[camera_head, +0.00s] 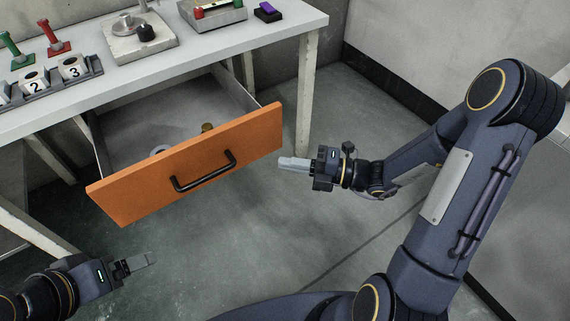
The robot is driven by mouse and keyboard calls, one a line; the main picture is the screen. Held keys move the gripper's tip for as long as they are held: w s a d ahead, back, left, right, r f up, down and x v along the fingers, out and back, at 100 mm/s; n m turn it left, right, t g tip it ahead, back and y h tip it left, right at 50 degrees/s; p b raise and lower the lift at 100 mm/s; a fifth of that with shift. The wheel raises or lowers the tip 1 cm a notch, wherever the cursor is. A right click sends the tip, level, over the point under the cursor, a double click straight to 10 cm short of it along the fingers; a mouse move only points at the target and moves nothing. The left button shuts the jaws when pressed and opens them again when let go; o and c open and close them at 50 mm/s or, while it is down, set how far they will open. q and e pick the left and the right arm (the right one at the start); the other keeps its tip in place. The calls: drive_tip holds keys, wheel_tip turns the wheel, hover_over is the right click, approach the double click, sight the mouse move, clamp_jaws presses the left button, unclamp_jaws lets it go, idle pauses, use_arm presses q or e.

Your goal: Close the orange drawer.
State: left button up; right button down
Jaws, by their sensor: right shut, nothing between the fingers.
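The orange drawer (195,162) is pulled out from under the grey table, with a black bar handle (204,172) on its front. Inside it lie a whitish ring-like item (159,150) and a small brass-coloured item (207,127), both partly hidden by the front panel. My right gripper (283,163) is shut and empty, in front of the drawer front near its right end and to the right of the handle. It appears apart from the panel. My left gripper (152,259) is at the lower left, below the drawer front, touching nothing. Whether its fingers are apart cannot be made out.
The table (200,50) carries a lapping plate device (138,38), a grey box with coloured knobs (213,12), a purple-topped block (267,11), red and green handled stamps and a rack of numbered pieces (72,69). A table leg (306,95) stands right of the drawer. Floor ahead is clear.

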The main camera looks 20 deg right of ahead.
drive_tip(key=b, duration=0.2)
approach(232, 145)
drive_tip(key=s+a, duration=0.1)
drive_tip(key=a, duration=0.3)
drive_tip(key=w, duration=0.1)
drive_tip(key=w+a+b, duration=0.1)
drive_tip(key=w, duration=0.1)
drive_tip(key=shift+f, duration=0.15)
drive_tip(key=shift+w+a, duration=0.1)
drive_tip(key=shift+w, duration=0.2)
use_arm(q)
wheel_tip(232, 145, down, 3)
drive_tip(key=shift+f, duration=0.15)
use_arm(e)
drive_tip(key=shift+w, duration=0.1)
